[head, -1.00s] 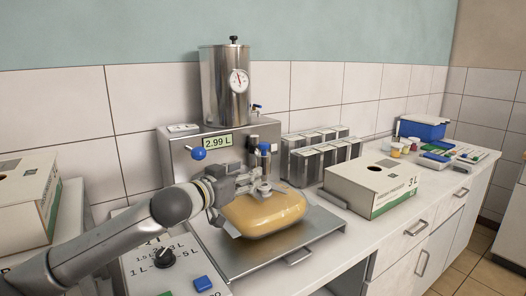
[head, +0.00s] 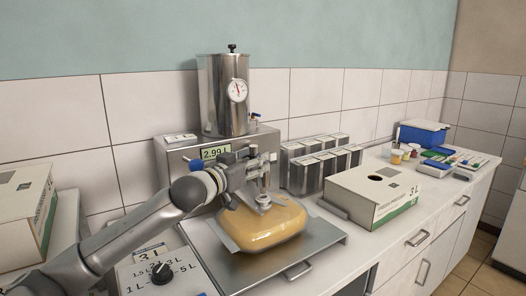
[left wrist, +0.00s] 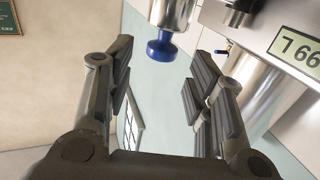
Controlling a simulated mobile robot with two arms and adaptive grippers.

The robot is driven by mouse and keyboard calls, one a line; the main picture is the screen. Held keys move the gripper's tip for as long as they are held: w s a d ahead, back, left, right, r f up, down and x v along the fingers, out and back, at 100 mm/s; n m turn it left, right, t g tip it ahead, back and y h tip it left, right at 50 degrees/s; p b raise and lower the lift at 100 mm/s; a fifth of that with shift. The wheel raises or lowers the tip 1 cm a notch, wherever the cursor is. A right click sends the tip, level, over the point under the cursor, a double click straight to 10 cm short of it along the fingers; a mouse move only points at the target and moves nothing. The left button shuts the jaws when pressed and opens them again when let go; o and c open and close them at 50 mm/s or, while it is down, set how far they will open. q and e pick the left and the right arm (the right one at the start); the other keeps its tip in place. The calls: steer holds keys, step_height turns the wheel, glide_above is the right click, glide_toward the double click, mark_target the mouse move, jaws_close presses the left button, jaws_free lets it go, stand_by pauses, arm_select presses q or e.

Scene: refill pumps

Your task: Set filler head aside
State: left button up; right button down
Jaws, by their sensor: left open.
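The filler head is a metal cylinder with a blue top. In the head view, its lower metal part (head: 264,201) stands over the amber bag (head: 265,225), and its upper part is hidden by my gripper. In the left wrist view, its blue-topped end (left wrist: 165,45) appears at the top centre, beyond the fingers. My left gripper (head: 262,168) is beside the upper part of the filler head. In the left wrist view, its fingers (left wrist: 160,78) are spread apart with nothing between their pads. My right gripper is not in view.
The filling machine (head: 180,147), with a 2.99 L display (head: 215,152), stands behind. The bag lies on a metal tray (head: 318,240). Several metal containers (head: 322,163) and a 3 L box (head: 373,193) stand to the right. A dial panel (head: 165,275) is in front.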

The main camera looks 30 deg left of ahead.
arm_select(q)
steer(key=w+p, duration=0.1)
steer(key=w, duration=0.2)
steer(key=shift+w+a+r, duration=0.1)
steer(key=shift+w, duration=0.8)
steer(key=shift+w+p, duration=0.25)
steer(key=shift+p, duration=0.05)
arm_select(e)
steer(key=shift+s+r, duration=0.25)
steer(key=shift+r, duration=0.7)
arm_select(q)
steer(key=shift+c, duration=0.3)
jaws_close()
